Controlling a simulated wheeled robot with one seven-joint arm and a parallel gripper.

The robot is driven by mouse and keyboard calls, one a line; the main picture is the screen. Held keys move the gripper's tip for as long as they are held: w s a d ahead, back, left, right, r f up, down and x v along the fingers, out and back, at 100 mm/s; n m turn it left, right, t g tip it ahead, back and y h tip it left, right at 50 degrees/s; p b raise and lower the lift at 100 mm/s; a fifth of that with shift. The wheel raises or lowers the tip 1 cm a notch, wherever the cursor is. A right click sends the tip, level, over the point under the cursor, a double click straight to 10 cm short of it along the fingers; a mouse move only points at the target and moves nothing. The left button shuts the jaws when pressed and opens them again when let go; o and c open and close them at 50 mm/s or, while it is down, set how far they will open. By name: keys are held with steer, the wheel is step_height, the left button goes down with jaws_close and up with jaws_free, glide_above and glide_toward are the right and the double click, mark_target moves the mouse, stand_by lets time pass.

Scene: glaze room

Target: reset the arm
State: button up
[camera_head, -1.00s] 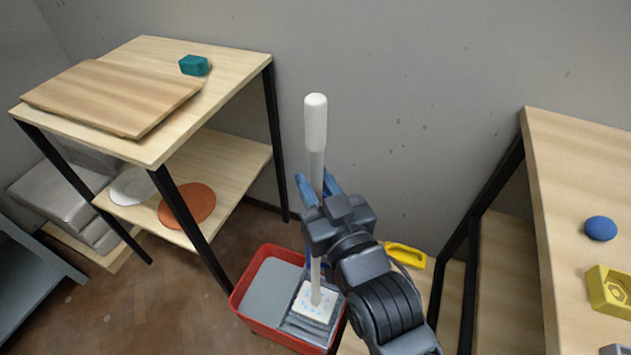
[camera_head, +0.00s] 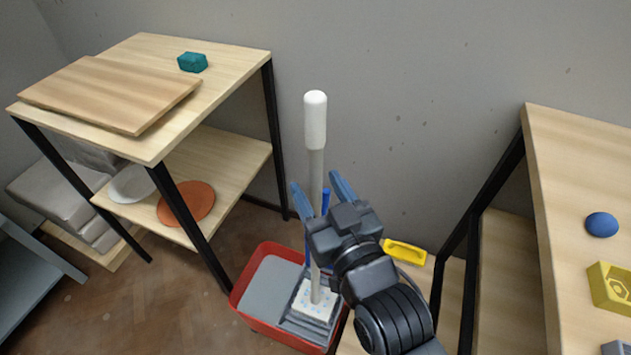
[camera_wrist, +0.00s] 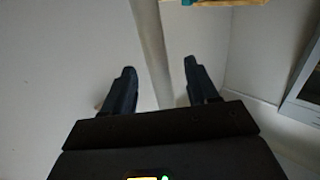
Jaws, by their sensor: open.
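My gripper (camera_head: 322,188) is open, with its two blue fingers spread, in the middle of the head view. It also shows in the wrist view (camera_wrist: 158,72), where nothing is gripped between the fingers. A white-handled mop (camera_head: 316,130) stands upright just beside the fingers, its head in a red bucket (camera_head: 240,303). In the wrist view a pale pole (camera_wrist: 151,50) passes between and beyond the fingers. I cannot tell whether a finger touches it.
At the left a shelf table (camera_head: 230,68) carries a wooden board (camera_head: 105,92) and a teal block (camera_head: 192,62). A yellow object (camera_head: 405,251) lies low behind my arm.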

steer(key=s+d+f+m+h, duration=0.1)
steer(key=s+d+f+h, duration=0.1)
steer(key=s+d, duration=0.65)
steer(key=s+d+f+m+h, duration=0.25)
steer(key=s+d, duration=0.35)
steer(key=s, duration=0.5)
steer(key=s+d+r+h, duration=0.1)
steer(key=s+d+r, duration=0.1)
steer(key=s, duration=0.6)
steer(key=s+d+r+m+g+h, duration=0.1)
steer(key=s+d+r+h, duration=0.1)
steer(key=s+d, duration=0.3)
steer(key=s, duration=0.3)
steer(key=shift+d+g+b, duration=0.3)
steer(key=shift+a+m, duration=0.1)
steer(key=shift+m, duration=0.15)
